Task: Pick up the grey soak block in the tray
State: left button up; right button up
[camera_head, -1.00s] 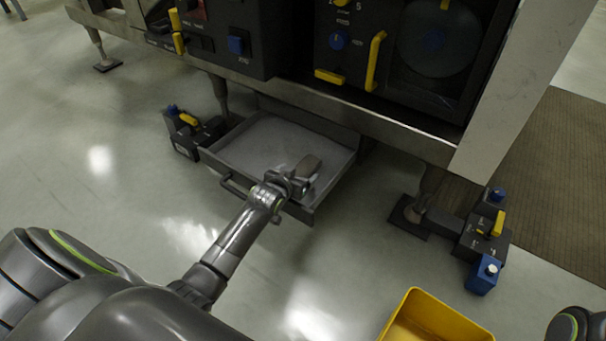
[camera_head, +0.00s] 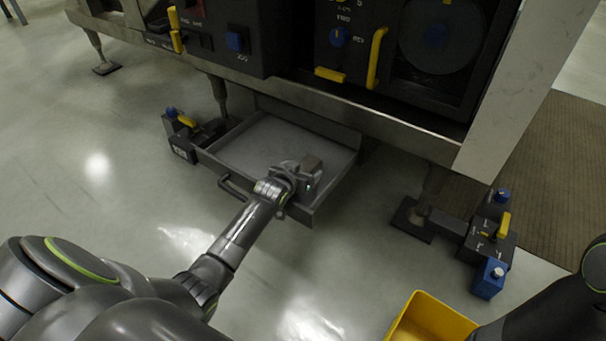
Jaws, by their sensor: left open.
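The grey-brown soak block (camera_head: 312,162) is in the right part of the pulled-out grey tray (camera_head: 246,148), under the machine. My left gripper (camera_head: 307,176) reaches over the tray's front edge and is right at the block. The gripper is open, and its fingers partly cover the block's near side. I cannot tell whether they touch it. My right arm shows at the lower right edge, but its gripper is not in view.
The machine's steel frame edge (camera_head: 290,95) runs just above the back of the tray. A yellow bin (camera_head: 432,318) stands on the floor at the lower right. Pedal boxes stand left (camera_head: 186,135) and right (camera_head: 489,240) of the tray.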

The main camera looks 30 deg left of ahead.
pick_arm(q)
jog(key=c, duration=1.2)
jog(key=shift+o, duration=0.2)
